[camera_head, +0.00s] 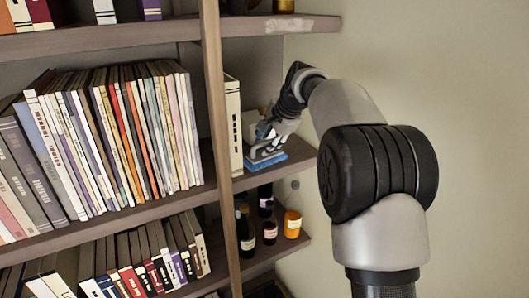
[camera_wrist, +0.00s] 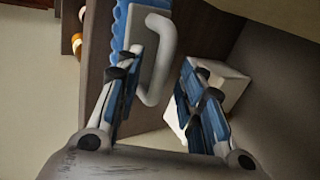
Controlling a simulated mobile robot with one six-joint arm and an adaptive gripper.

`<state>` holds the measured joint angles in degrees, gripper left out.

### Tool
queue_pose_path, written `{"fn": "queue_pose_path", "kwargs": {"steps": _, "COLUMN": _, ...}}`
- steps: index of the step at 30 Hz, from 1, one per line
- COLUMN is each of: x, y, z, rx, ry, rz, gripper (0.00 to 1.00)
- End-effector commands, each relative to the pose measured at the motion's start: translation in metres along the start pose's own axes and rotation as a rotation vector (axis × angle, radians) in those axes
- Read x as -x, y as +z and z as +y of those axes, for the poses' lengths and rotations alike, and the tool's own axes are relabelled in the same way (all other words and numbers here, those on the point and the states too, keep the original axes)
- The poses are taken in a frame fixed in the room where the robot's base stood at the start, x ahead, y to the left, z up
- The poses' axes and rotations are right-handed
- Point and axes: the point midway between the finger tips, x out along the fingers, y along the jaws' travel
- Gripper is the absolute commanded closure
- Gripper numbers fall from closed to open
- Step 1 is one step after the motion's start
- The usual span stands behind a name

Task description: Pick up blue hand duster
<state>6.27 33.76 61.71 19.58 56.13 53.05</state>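The blue hand duster (camera_head: 270,160) lies on the middle shelf at its right end, right of a cream book. In the wrist view it shows blue bristles (camera_wrist: 121,30) along a pale plate and a white loop handle (camera_wrist: 165,55). My gripper (camera_head: 264,140) is at the duster from above. In the wrist view my gripper (camera_wrist: 161,60) is open, with its fingers on either side of the handle. The left finger overlaps the plate and hides part of it. I cannot tell whether either finger touches the duster.
A white box (camera_wrist: 228,85) stands close behind the right finger; it also shows behind my gripper in the head view (camera_head: 250,122). A cream book (camera_head: 233,125) and a wooden upright (camera_head: 217,100) stand to the left. Several bottles (camera_head: 269,228) stand on the shelf below. Another shelf (camera_head: 300,24) is above.

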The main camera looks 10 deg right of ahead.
Motion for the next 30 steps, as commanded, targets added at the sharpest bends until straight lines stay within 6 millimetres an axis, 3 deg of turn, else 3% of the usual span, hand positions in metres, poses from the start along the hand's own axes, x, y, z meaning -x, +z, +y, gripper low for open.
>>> {"fn": "queue_pose_path", "kwargs": {"steps": 6, "x": 0.0000, "y": -0.0001, "z": -0.0001, "rx": 0.000, "ry": -0.001, "rz": 0.000, "gripper": 0.66}}
{"fn": "queue_pose_path", "kwargs": {"steps": 21, "x": 0.0003, "y": -0.0002, "z": -0.0001, "rx": 0.000, "ry": -0.001, "rz": 0.000, "gripper": 0.99}}
{"fn": "queue_pose_path", "kwargs": {"steps": 30, "x": 0.0006, "y": -0.0002, "z": -0.0004, "rx": 0.000, "ry": -0.001, "rz": 0.001, "gripper": 1.00}}
